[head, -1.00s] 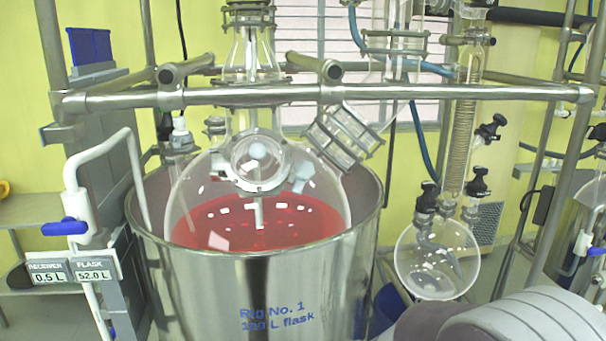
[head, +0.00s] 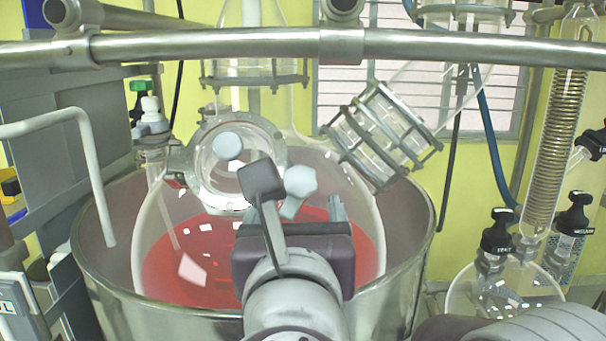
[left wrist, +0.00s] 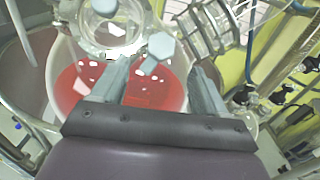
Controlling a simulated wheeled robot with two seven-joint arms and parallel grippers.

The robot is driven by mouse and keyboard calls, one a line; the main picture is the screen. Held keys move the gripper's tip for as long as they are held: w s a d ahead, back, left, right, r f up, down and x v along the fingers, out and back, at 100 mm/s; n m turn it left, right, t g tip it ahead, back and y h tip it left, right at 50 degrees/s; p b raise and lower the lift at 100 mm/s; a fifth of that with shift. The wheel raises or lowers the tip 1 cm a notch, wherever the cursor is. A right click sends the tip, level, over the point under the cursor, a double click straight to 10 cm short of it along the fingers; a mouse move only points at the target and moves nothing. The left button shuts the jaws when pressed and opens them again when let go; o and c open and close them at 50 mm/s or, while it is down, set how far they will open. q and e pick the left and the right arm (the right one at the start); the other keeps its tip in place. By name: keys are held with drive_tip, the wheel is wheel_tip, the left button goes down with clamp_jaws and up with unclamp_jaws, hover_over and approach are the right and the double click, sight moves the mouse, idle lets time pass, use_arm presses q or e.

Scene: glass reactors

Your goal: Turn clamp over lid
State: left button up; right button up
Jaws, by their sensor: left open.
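The lid (head: 240,165) is a round glass port cover in a metal ring on the front of the big flask, with a pale round knob (head: 227,146) at its middle. The clamp (head: 300,182) shows as a pale grey-blue faceted piece at the ring's lower right; it also shows in the left wrist view (left wrist: 161,46). My left gripper (head: 300,208) is open and empty just below the clamp. In the left wrist view its fingertips (left wrist: 158,70) stand apart, with the clamp beyond and between them. My right gripper is not in view.
The flask holds red liquid (head: 195,265) and sits in a steel vessel (head: 415,235). A horizontal steel rail (head: 440,45) crosses above the lid. A caged glass neck (head: 380,128) lies to the right. A white bent pipe (head: 85,160) stands at left.

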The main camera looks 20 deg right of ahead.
sight(300, 182)
use_arm(q)
drive_tip(key=p+x, duration=0.2)
drive_tip(key=x, duration=0.8)
drive_tip(key=shift+s+d+p, duration=0.1)
drive_tip(key=shift+d+p, duration=0.05)
drive_tip(key=shift+p, duration=0.2)
drive_tip(key=shift+w, duration=0.25)
drive_tip(key=shift+w, duration=0.15)
drive_tip(key=c, duration=1)
